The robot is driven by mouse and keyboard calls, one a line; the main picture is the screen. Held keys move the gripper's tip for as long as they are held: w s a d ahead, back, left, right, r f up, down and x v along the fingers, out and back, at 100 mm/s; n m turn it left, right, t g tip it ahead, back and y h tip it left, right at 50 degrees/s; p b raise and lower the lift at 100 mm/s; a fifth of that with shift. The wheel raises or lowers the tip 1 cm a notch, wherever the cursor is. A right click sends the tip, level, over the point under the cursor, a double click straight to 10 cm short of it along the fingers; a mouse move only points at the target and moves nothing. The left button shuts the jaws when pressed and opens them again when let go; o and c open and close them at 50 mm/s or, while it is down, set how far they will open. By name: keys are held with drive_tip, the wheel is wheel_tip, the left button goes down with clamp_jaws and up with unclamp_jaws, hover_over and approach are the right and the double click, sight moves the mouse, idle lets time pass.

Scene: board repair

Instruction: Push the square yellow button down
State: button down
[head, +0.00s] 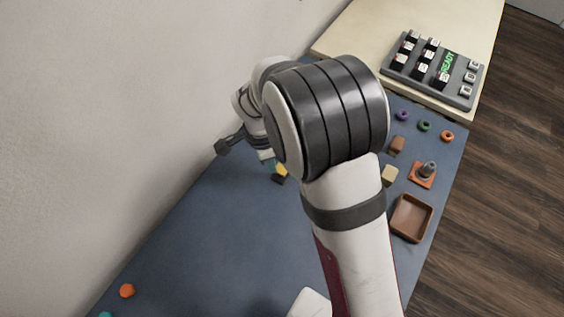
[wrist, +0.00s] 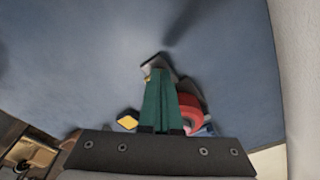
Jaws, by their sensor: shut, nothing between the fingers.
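The square yellow button (head: 281,170) sits on a dark base on the blue mat, just beside my wrist in the head view, partly hidden by my arm. In the wrist view the yellow button (wrist: 127,121) is left of my gripper's fingers, with a gap between. My gripper (wrist: 160,78) is shut, its green fingers together with nothing between them. In the head view only a bit of teal finger (head: 269,163) shows, close to the button. I cannot tell the fingers' height above the mat.
A red round thing (wrist: 190,108) is right of the fingers, and a small pale-edged dark thing (wrist: 156,65) is by their tips. A key panel (head: 435,68), rings, a cone (head: 428,168) and a brown tray (head: 410,218) lie right. The mat's lower left is mostly clear.

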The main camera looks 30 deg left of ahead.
drive_tip(key=shift+s+a+r, duration=0.15)
drive_tip(key=shift+s+a, duration=0.1)
drive_tip(key=shift+r, duration=0.1)
wheel_tip(320, 180, up, 16)
drive_tip(key=s+a, duration=0.1)
drive_tip(key=shift+f, duration=0.25)
drive_tip(key=s+d+r+n+g+y, duration=0.1)
drive_tip(key=s+d+r, duration=0.1)
drive_tip(key=d, duration=1)
drive_tip(key=s+d+r+n, duration=0.1)
drive_tip(key=s+d+r, duration=0.1)
drive_tip(key=d, duration=1.1)
drive_tip(key=s+d+f+y, duration=0.1)
drive_tip(key=s+d+f, duration=0.2)
drive_tip(key=s+d, duration=0.2)
drive_tip(key=shift+s+n+y, duration=0.3)
drive_tip(key=shift+s+n, duration=0.1)
drive_tip(key=shift+s, duration=0.7)
